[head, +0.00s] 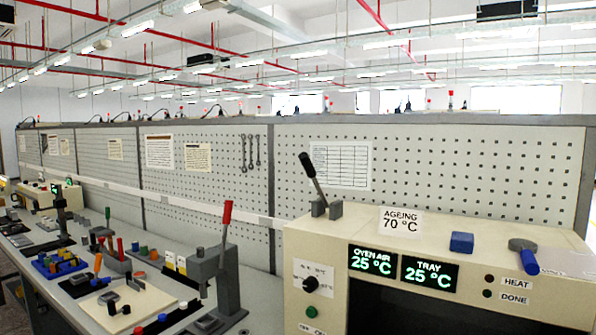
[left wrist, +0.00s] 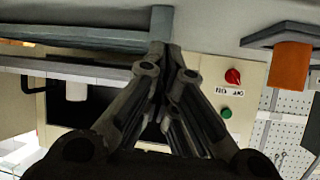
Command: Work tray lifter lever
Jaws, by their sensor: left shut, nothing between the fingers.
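A lever with a dark grip (head: 312,178) stands tilted in a grey bracket (head: 326,208) on top of the cream ageing oven (head: 300,245). Another lever, with a red handle (head: 227,212), rises from a grey bench press (head: 215,268). I cannot tell from labels which one is the tray lifter lever. My left gripper (left wrist: 168,58) shows in the left wrist view, shut and empty, its fingertips close to a grey bar (left wrist: 90,38). Whether they touch it is unclear. Neither gripper shows in the head view.
The oven displays read 25 °C. A blue block (head: 461,242) and a blue-headed tool (head: 524,256) lie on its top. Small tools and coloured parts crowd the bench. In the left wrist view, a panel carries a red knob (left wrist: 233,76) and green button (left wrist: 226,113).

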